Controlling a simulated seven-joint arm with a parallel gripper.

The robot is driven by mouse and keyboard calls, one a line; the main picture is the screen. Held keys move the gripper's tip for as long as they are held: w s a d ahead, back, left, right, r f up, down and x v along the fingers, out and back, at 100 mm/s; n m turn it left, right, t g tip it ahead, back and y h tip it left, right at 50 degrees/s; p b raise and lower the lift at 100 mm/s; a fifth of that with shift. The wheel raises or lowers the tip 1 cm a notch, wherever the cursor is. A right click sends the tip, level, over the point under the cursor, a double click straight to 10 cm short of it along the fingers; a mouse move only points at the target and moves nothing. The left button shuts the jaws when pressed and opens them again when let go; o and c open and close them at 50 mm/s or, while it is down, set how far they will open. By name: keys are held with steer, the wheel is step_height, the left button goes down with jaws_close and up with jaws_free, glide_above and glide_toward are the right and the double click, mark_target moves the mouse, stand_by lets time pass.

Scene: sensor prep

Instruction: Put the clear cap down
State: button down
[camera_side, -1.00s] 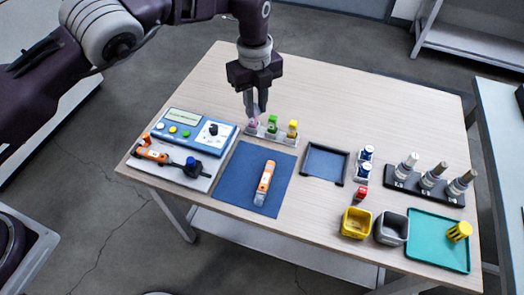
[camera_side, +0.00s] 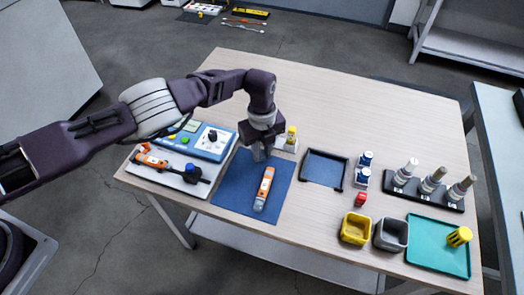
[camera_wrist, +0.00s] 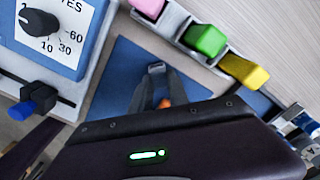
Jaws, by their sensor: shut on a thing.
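My gripper (camera_side: 260,156) is low over the far part of the blue mat (camera_side: 235,192), beyond the orange-and-grey pen-like sensor (camera_side: 265,188). In the wrist view my gripper (camera_wrist: 157,70) has its fingers close together over the mat (camera_wrist: 120,75). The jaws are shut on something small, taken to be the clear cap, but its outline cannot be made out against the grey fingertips. I cannot tell whether it touches the mat. A bit of the sensor's orange body (camera_wrist: 165,103) shows between the fingers.
A rack with pink (camera_wrist: 150,8), green (camera_wrist: 206,40) and yellow (camera_wrist: 244,72) capped bottles stands just behind the mat. The blue instrument (camera_side: 207,142) is left. A dark tray (camera_side: 323,168) is right.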

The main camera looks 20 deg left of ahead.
steer(key=shift+f, duration=0.2)
steer(key=c, duration=1.3)
jaws_free()
steer(key=shift+r, duration=0.1)
